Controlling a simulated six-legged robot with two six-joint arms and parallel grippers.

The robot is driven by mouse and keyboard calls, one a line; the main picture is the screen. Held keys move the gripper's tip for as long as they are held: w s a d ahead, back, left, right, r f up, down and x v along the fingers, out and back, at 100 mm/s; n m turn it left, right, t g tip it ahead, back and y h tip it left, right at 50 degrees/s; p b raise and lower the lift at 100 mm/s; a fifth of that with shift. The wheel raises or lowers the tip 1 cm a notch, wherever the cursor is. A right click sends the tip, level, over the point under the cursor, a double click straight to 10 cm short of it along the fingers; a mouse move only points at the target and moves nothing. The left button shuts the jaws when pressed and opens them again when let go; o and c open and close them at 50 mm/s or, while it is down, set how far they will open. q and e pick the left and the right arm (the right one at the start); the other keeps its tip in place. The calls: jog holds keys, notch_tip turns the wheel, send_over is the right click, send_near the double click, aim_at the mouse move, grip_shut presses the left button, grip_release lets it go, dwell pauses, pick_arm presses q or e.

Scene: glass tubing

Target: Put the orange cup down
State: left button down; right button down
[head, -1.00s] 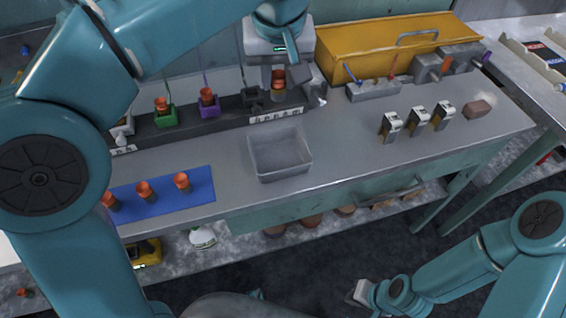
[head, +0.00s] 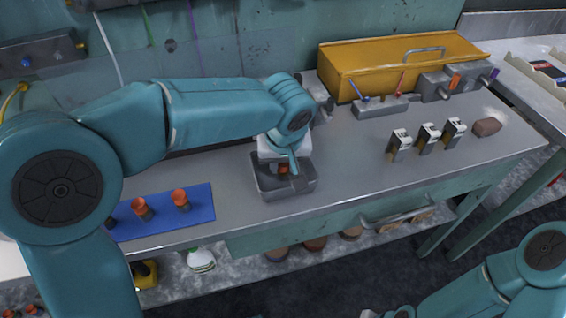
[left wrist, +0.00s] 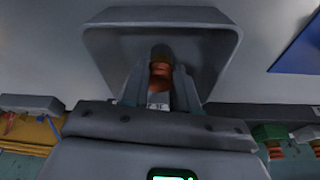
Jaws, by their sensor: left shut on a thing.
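My left gripper (head: 284,172) is over the grey open bin (head: 290,193) on the bench, pointing down into it. It is shut on the orange cup (head: 283,168), which shows as a small orange patch within the bin's outline. In the left wrist view the orange cup (left wrist: 160,76) sits between the two fingers, with the bin (left wrist: 205,45) around it. I cannot tell whether the cup touches the bin floor.
A blue mat (head: 205,212) with orange-topped cups (head: 181,199) lies to the left. A yellow case (head: 390,60) stands at the back. Several small upright devices (head: 428,137) and a brown block (head: 487,127) are at the right. The bench between bin and devices is clear.

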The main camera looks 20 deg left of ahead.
pick_arm(q)
jog(key=shift+f, duration=0.2)
jog(key=c, duration=0.9)
grip_release()
jog(key=shift+o, duration=0.2)
jog(key=shift+r, duration=0.1)
jog(key=shift+r, duration=0.1)
jog(key=shift+r, duration=0.3)
jog(key=p+v, duration=0.1)
jog(key=v, duration=1)
jog(key=shift+r+p, duration=0.2)
jog(key=shift+p, duration=0.15)
jog(key=shift+s+d, duration=0.1)
